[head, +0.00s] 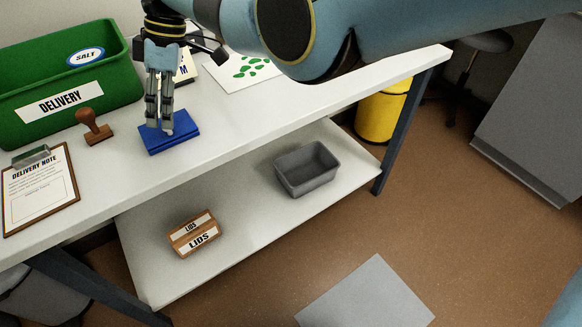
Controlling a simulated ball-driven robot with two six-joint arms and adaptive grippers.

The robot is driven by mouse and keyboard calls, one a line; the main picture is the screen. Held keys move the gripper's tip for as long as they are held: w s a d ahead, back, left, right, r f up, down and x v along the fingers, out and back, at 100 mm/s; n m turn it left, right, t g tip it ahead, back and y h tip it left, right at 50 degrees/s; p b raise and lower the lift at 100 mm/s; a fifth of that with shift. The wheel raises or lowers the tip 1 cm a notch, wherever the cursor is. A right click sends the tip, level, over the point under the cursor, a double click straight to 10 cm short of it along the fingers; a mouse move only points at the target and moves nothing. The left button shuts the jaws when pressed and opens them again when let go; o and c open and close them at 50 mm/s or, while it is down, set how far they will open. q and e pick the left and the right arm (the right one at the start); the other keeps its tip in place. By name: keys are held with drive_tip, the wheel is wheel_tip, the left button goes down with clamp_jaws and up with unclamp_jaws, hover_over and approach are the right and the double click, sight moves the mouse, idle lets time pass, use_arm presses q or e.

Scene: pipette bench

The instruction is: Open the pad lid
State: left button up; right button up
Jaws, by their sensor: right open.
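The blue stamp pad (182,138) lies flat near the front edge of the white bench. Its blue lid appears to be down, though the fingers hide part of it. My right gripper (161,128) points down over the pad, with its fingertips at the pad's back and upper face. The fingers look close together, with a narrow gap and nothing seen between them. I cannot tell whether they touch the lid. My left gripper is not in view.
A green delivery bin (60,85), a wooden stamp (94,128) and a delivery note clipboard (40,193) are left of the pad. A sheet with green shapes (238,72) lies behind right. The lower shelf holds a LIDS box (194,233) and a grey tray (307,170).

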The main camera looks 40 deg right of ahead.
drive_tip(key=shift+s+f+t+p, duration=0.25)
drive_tip(key=shift+s+t+p, duration=0.3)
drive_tip(key=shift+t+p, duration=0.25)
drive_tip(key=shift+s+f+t, duration=0.25)
drive_tip(key=shift+f+t, duration=0.15)
drive_tip(key=shift+t, duration=0.1)
use_arm(q)
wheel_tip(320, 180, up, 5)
drive_tip(key=p, duration=0.2)
use_arm(e)
drive_tip(key=w+v, duration=0.1)
drive_tip(key=v, duration=1)
use_arm(q)
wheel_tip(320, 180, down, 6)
drive_tip(key=b, duration=0.5)
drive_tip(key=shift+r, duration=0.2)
use_arm(e)
drive_tip(key=s+d+f+m+h, duration=0.1)
drive_tip(key=s+d+f+m, duration=0.1)
drive_tip(key=s+f, duration=0.4)
drive_tip(key=s+d+f+m+h, duration=0.1)
drive_tip(key=s+d+f+m, duration=0.2)
drive_tip(key=f, duration=0.9)
drive_tip(key=s+d+f+m+h, duration=0.1)
drive_tip(key=s+d+f+m, duration=0.2)
drive_tip(key=s+d+f, duration=0.3)
wheel_tip(320, 180, down, 4)
drive_tip(key=s, duration=0.2)
drive_tip(key=shift+s, duration=0.3)
